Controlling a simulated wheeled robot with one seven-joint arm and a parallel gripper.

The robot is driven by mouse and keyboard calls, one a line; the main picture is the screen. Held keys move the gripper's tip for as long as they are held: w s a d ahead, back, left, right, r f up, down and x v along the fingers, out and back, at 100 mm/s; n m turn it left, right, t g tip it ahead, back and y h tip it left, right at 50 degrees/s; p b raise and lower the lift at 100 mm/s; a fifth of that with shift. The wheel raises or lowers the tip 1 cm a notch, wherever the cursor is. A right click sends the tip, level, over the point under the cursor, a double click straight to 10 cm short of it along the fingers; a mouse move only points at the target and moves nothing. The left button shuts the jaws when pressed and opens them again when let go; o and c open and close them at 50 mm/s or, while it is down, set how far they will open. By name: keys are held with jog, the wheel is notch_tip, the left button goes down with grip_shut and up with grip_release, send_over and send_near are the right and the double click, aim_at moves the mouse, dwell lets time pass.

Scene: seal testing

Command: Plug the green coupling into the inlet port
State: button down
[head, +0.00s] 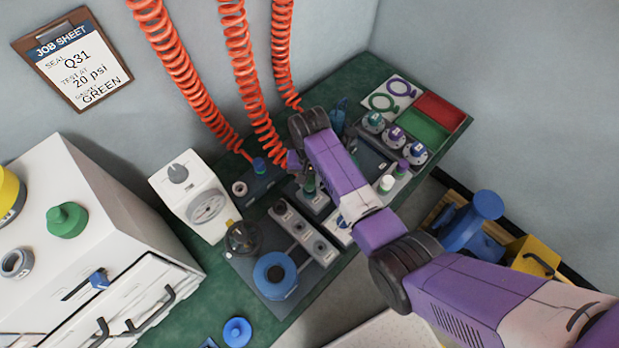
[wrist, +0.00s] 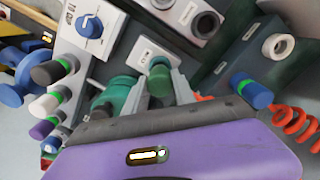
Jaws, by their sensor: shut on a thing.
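My gripper (wrist: 160,92) is shut on the green coupling (wrist: 160,78), with one finger on each side of it in the wrist view. The coupling's end is close to a small block with a white label plate (wrist: 146,52); I cannot tell whether it is seated there. In the head view my gripper (head: 306,178) is low over the middle of the bench and mostly hides the coupling. A grey block with round ports (wrist: 205,24) lies just beyond the coupling; it also shows in the head view (head: 304,234). The labels are too small to tell which port is the inlet.
A blue-capped coupling (wrist: 257,94) and a pale ring port (wrist: 278,46) are to the right. A teal cylinder (wrist: 116,94) stands close to the left finger. Red coiled hoses (head: 240,70) hang behind my gripper. A white gauge box (head: 194,196) and knobs (head: 396,136) flank it.

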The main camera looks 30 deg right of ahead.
jog(key=shift+f+b, duration=0.45)
jog(key=shift+f, duration=0.4)
jog(key=c, duration=0.9)
grip_release()
jog(key=shift+c, duration=0.2)
jog(key=shift+r, duration=3.95)
